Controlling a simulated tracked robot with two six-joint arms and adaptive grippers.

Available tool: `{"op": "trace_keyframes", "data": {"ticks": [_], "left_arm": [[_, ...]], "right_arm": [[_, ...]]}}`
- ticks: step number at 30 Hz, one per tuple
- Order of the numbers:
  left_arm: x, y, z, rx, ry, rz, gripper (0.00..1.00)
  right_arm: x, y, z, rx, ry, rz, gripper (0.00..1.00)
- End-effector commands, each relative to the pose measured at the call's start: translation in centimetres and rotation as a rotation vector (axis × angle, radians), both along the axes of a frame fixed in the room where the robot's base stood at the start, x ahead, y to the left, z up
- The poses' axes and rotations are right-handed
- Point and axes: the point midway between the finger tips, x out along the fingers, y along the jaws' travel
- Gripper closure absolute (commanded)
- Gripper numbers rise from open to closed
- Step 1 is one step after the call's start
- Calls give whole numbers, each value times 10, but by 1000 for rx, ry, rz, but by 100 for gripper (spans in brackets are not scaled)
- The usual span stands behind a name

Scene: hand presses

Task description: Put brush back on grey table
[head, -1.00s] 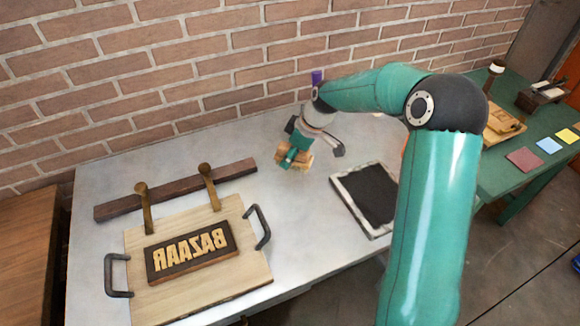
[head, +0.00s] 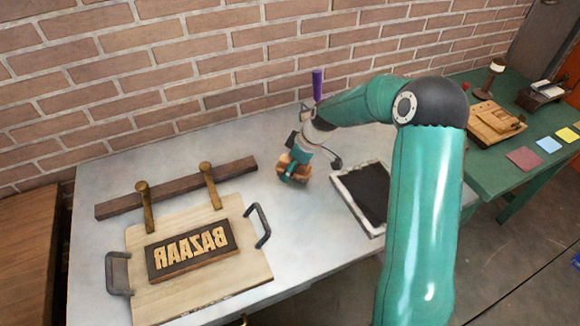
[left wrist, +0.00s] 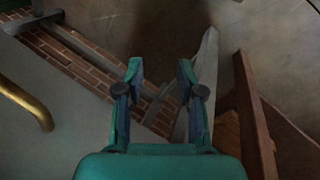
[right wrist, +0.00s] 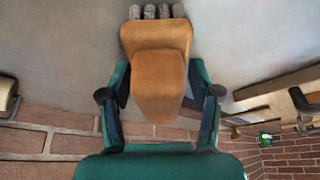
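The brush (head: 293,170), an orange-brown wooden block, is at my right gripper (head: 297,160) over the back middle of the grey table (head: 330,270). The right wrist view shows the brush (right wrist: 160,85) between the two fingers, which meet its sides, with a row of grey tufts at its far end. I cannot tell whether it touches the tabletop. My left gripper is outside the head view. In the left wrist view its fingers (left wrist: 160,75) are apart with nothing between them.
A wooden board (head: 235,285) with dark handles carries the BAZAAR block (head: 190,250). A dark bar (head: 120,209) with brass posts lies behind it. A black framed slab (head: 362,192) is right of the brush. A purple stick (head: 317,84) stands near the brick wall. A green table (head: 490,165) is at right.

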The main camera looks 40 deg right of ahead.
Motion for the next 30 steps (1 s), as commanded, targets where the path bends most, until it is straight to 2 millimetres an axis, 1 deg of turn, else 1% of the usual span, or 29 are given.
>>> {"op": "trace_keyframes", "data": {"ticks": [9, 12, 14, 17, 24, 30], "left_arm": [[0, 0, 1, 0, 0, 0, 62], [0, 0, 4, 0, 0, 0, 62], [0, 0, 1, 0, 0, 0, 62], [0, 0, -1, 0, 0, 0, 62], [0, 0, -7, 0, 0, 0, 62], [0, 0, -10, 0, 0, 0, 62]], "right_arm": [[0, 0, 1, 0, 0, 0, 30], [0, 0, 4, 0, 0, 0, 30], [-2, -2, 8, -1, -2, -1, 30], [-6, -4, 21, -3, -4, -1, 30], [-22, -13, 65, -4, -6, 0, 30], [-34, -19, 97, -3, -3, 1, 30]]}}
